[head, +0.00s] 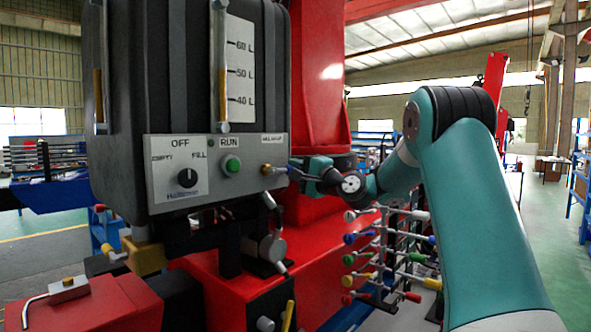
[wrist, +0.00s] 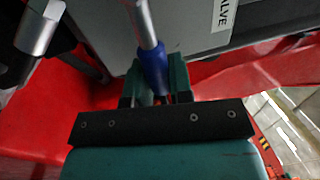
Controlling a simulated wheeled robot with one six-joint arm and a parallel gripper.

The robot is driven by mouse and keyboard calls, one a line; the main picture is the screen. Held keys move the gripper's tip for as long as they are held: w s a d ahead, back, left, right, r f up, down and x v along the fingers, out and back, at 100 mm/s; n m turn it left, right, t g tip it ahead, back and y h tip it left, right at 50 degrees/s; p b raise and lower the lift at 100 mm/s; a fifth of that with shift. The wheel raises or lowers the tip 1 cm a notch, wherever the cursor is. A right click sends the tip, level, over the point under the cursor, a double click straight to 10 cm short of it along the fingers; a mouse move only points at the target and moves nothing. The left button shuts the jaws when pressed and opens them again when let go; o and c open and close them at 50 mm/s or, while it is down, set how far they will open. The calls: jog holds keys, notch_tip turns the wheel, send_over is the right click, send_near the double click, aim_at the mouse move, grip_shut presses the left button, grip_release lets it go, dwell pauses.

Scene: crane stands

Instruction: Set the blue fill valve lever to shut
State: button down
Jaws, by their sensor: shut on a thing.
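The blue fill valve lever (wrist: 155,70) has a grey metal shaft and a blue grip. In the wrist view its blue grip lies between the two fingers of my gripper (wrist: 157,82), which is shut on it. In the head view the lever's shaft (head: 281,170) runs right from a brass fitting at the right side of the grey control panel, roughly level. My gripper (head: 297,172) reaches it there from the right. The blue grip is mostly hidden by the fingers in the head view.
Below right stands a rack of several colored levers (head: 372,255). A red column (head: 318,80) rises behind my gripper.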

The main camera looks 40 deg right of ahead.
jog(key=c, duration=1)
grip_release()
jog(key=shift+b+v, duration=5.95)
jog(key=shift+v, duration=2.8)
jog(key=shift+w+f, duration=0.1)
